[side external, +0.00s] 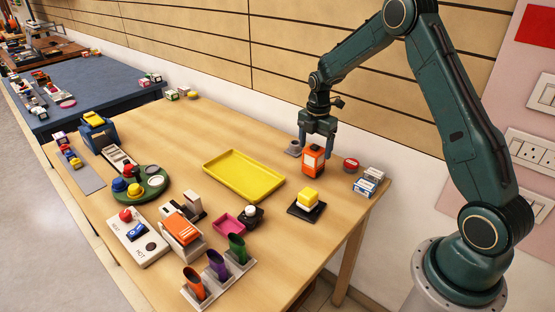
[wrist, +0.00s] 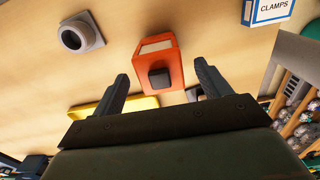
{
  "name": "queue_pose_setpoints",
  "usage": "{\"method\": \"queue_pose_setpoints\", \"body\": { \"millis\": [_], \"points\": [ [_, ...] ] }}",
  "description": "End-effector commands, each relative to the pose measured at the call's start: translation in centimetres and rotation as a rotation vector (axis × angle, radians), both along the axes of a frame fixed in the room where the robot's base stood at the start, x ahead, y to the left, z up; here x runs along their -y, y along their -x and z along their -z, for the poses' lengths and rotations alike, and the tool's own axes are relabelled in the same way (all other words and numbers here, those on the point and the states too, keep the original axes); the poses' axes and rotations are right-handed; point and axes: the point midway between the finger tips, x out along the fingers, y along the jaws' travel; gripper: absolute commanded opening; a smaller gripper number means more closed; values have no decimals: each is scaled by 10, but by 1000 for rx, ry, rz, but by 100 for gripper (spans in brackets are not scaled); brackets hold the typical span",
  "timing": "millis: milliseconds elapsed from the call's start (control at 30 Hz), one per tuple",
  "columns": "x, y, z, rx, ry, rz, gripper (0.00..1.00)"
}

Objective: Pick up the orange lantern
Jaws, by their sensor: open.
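The orange lantern (side external: 313,160) stands upright near the back edge of the wooden table, with a dark top. My gripper (side external: 317,138) points down at it, its fingers open around or just above the lantern's top. In the wrist view the lantern (wrist: 163,52) shows its orange body, a pale panel and a dark square knob. It lies between the two spread fingers of my gripper (wrist: 163,76), with a gap on each side. I cannot tell exactly how far down the fingers reach.
A grey round-holed block (side external: 293,148) stands close left of the lantern. A red tin (side external: 351,165) and small boxes (side external: 368,183) are to its right. A yellow tray (side external: 243,175) and a black stand with a yellow block (side external: 307,207) are nearer the camera.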

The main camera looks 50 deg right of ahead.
Motion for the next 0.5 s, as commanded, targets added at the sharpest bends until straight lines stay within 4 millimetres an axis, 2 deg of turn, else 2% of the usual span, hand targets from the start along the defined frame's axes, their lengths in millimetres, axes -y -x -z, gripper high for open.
{"method": "queue_pose_setpoints", "body": {
  "millis": [500],
  "points": [
    [-1,0,48,-1,-1,0,76]
  ]
}}
